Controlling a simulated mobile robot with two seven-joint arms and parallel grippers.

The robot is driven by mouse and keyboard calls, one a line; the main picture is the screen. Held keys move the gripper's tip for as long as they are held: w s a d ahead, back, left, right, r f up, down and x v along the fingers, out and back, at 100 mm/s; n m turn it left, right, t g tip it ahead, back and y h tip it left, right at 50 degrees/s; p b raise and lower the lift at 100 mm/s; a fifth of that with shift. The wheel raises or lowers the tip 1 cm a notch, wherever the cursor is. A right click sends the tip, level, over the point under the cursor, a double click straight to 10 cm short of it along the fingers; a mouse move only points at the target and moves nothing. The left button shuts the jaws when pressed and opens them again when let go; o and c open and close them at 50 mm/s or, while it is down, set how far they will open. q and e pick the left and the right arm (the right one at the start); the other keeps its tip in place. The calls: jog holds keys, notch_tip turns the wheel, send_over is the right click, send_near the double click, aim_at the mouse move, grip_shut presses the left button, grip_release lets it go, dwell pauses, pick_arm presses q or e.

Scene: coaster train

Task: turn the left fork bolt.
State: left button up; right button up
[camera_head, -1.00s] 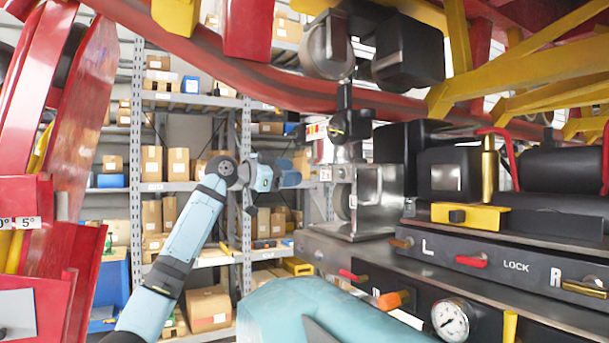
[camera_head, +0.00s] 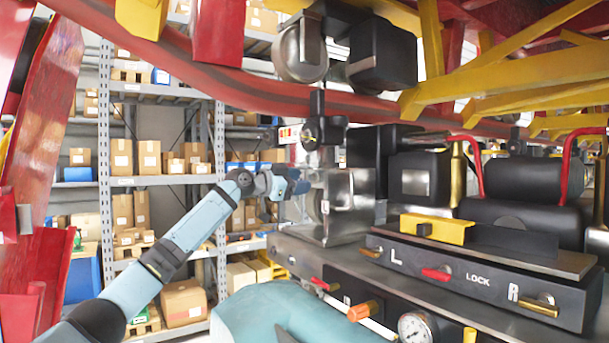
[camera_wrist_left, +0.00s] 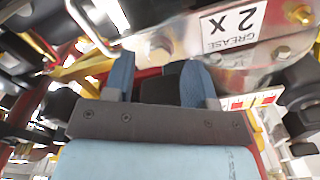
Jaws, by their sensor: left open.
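My left gripper (camera_head: 298,187) is close to the left side of a shiny metal fork housing (camera_head: 350,192) under the red rail. In the left wrist view its two blue fingers stand apart (camera_wrist_left: 158,78), with no object visibly held. Just beyond them a metal plate carries a hex bolt (camera_wrist_left: 160,48), roughly in line with the gap. A second bolt (camera_wrist_left: 246,54) sits to its right, under a white "GREASE 2X" label (camera_wrist_left: 233,27). I cannot tell which is the left fork bolt, or whether the fingers touch anything. My right gripper is not in view.
The red rail (camera_head: 235,85) with a wheel (camera_head: 300,52) passes above my gripper. A black panel (camera_head: 460,270) marked L, LOCK and R, and a gauge (camera_head: 416,328), are at right. Shelves with boxes (camera_head: 160,160) stand behind. Open space lies left of my gripper.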

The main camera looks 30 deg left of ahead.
pick_arm(q)
jog(key=shift+x, duration=1.1)
jog(key=c, duration=0.9)
jog(key=shift+m, duration=0.4)
jog(key=m, duration=0.5)
jog(key=m+b, duration=0.1)
jog(key=m, duration=0.4)
jog(key=shift+w+a+r+m, duration=0.1)
jog(key=shift+a+r+m, duration=0.1)
jog(key=shift+m, duration=0.2)
jog(key=shift+m, duration=0.3)
